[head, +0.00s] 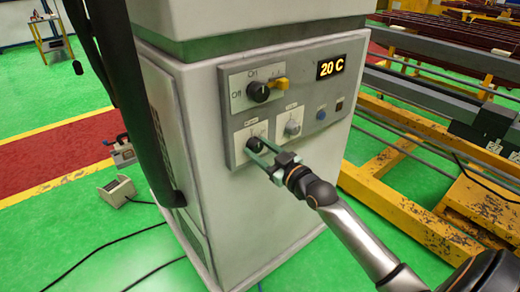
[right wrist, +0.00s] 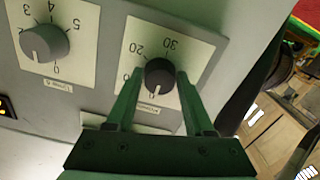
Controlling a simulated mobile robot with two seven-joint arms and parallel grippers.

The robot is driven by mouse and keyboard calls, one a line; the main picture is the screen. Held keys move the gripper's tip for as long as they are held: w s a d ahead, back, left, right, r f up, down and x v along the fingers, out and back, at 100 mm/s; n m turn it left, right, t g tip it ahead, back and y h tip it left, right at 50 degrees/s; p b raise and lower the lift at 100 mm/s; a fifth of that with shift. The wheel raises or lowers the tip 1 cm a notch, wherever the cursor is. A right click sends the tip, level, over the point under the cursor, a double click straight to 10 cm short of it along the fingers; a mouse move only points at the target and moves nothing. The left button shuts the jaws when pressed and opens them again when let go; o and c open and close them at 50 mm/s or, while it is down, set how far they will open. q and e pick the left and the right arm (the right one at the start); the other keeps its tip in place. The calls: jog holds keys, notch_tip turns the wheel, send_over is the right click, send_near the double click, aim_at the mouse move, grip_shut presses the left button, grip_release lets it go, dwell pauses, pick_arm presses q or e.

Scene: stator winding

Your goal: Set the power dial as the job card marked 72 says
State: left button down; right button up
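The control panel (head: 292,100) on the white cabinet carries two lower dials. The black dial (head: 257,137) is the left one in the head view; in the right wrist view it (right wrist: 159,76) has 20 and 30 beside it. The grey dial (head: 293,127) is on the right; the wrist view shows it (right wrist: 44,43) upside down with 3, 4 and 5, its label hard to read. My right gripper (right wrist: 160,76) is open, its fingers on either side of the black dial; contact is not clear. My left gripper is not in view. I see no job card marked 72.
Above the dials are an on/off switch (head: 259,91) with a yellow tag and a display (head: 331,67) reading 20 C. A blue button (head: 321,113) is to the right. Yellow frames (head: 385,160) stand right of the cabinet; cables (head: 140,238) lie on the green floor.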

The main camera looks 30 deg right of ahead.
grip_shut()
dwell(0.3)
jog(key=shift+r+m+p, duration=0.15)
jog(key=shift+m+p, duration=0.95)
jog(key=m+p, duration=0.1)
jog(key=m, duration=0.1)
jog(key=shift+m+p, duration=0.3)
jog(key=shift+m, duration=0.1)
jog(key=m+p, duration=0.1)
jog(key=m, duration=0.2)
jog(key=shift+m+p, duration=0.6)
jog(key=shift+m, duration=1.2)
